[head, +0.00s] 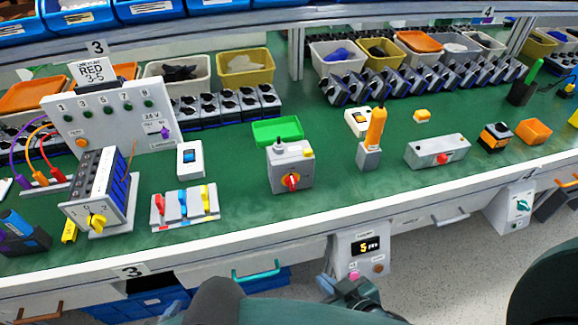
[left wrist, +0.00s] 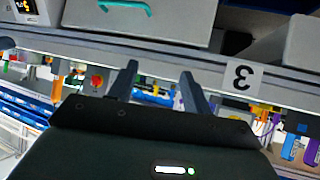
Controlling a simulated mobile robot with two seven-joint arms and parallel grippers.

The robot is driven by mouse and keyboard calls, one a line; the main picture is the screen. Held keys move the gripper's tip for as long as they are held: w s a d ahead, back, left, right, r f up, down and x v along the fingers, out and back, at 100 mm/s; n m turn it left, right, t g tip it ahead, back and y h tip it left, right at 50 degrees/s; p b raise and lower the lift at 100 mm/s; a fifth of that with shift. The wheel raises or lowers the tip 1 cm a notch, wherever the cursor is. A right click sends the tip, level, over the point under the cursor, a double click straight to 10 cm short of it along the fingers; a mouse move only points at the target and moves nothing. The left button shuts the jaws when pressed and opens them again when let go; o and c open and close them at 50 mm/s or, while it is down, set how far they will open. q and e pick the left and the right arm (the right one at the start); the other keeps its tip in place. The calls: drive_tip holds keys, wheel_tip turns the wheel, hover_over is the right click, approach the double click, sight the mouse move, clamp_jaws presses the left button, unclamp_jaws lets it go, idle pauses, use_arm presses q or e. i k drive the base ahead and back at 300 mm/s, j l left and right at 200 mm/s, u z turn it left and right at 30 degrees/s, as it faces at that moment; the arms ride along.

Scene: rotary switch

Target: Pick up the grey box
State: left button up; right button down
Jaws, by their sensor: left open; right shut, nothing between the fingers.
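The grey box (head: 290,168) stands upright on the green bench top near its front edge, with a red rotary knob on a yellow plate on its front and a small yellow part on top. It also shows, small and upside down, in the left wrist view (left wrist: 97,80). My left gripper (left wrist: 158,74) is open and empty, its two dark fingers spread, apart from the box. My right gripper (head: 350,290) is low at the bottom of the head view, below and in front of the bench edge, shut and empty; its fingers are hard to make out.
A green tray (head: 277,131) lies behind the box. An orange-handled tool in a grey holder (head: 369,155) and a long grey button box (head: 437,151) stand to the right. Colored switches (head: 185,207) lie to the left. A counter panel (head: 361,250) hangs below the bench edge.

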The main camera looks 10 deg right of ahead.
sight(280, 166)
drive_tip(key=z, duration=1.25)
drive_tip(key=j+z, duration=0.45)
drive_tip(key=k+j+z, duration=0.15)
drive_tip(key=z, duration=0.35)
drive_tip(key=k+j, duration=0.15)
drive_tip(key=j, duration=0.25)
